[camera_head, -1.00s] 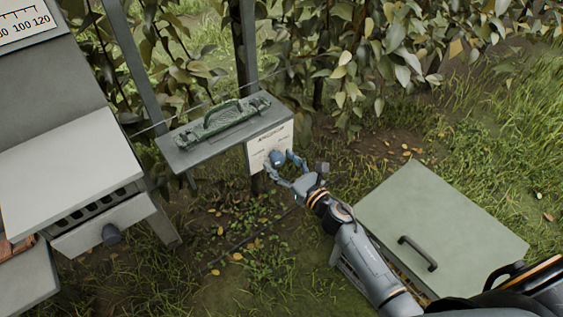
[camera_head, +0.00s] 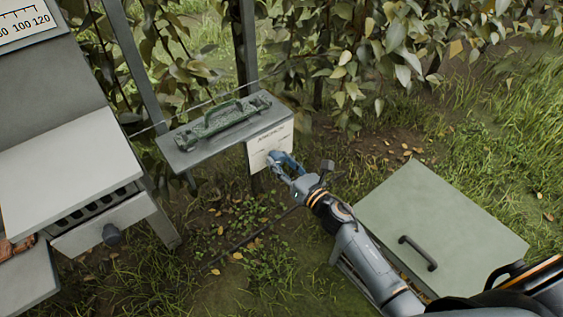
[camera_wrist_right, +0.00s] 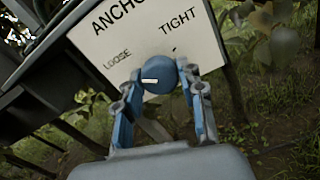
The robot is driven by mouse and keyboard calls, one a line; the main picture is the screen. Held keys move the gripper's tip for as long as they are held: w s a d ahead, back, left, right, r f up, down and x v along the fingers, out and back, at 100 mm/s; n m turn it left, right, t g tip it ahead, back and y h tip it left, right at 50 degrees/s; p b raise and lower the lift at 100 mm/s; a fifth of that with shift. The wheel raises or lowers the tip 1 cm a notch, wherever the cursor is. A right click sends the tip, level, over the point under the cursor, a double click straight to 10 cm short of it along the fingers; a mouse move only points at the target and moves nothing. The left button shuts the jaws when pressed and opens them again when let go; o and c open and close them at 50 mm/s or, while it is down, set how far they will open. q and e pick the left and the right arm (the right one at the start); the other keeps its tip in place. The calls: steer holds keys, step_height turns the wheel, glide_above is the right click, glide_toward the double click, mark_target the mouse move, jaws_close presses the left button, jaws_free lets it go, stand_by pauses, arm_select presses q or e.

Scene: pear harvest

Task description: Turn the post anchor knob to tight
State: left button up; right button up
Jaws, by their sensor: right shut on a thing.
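The post anchor knob (camera_wrist_right: 160,74) is a round blue knob on a white sign plate (camera_wrist_right: 130,30) lettered ANCHOR, LOOSE and TIGHT. Its white pointer mark lies on its left side, nearer LOOSE than TIGHT. My right gripper (camera_wrist_right: 160,70) is shut on the knob, one finger on each side. In the head view my right gripper (camera_head: 276,162) reaches the lower part of the sign plate (camera_head: 272,142), and its fingers mostly hide the knob. My left gripper is not in view.
A grey shelf (camera_head: 180,155) above the sign holds a green handled tool (camera_head: 220,118). A pale green lidded box (camera_head: 440,215) stands at right. A grey cabinet (camera_head: 70,170) with a drawer stands at left. Foliage hangs behind.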

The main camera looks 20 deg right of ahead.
steer(key=m, duration=0.3)
steer(key=shift+m, duration=0.3)
steer(key=m, duration=0.3)
steer(key=shift+m+p, duration=0.35)
steer(key=shift+m, duration=0.05)
steer(key=m, duration=0.3)
steer(key=shift+m+p, duration=0.3)
steer(key=shift+p, duration=0.05)
steer(key=m+p, duration=0.1)
steer(key=m, duration=0.2)
steer(key=shift+m, duration=0.3)
steer(key=m+p, duration=0.1)
steer(key=m, duration=0.4)
steer(key=m+p, duration=0.1)
steer(key=m, duration=0.4)
steer(key=shift+f+m, duration=0.1)
steer(key=shift+m, duration=0.3)
steer(key=o, duration=1.2)
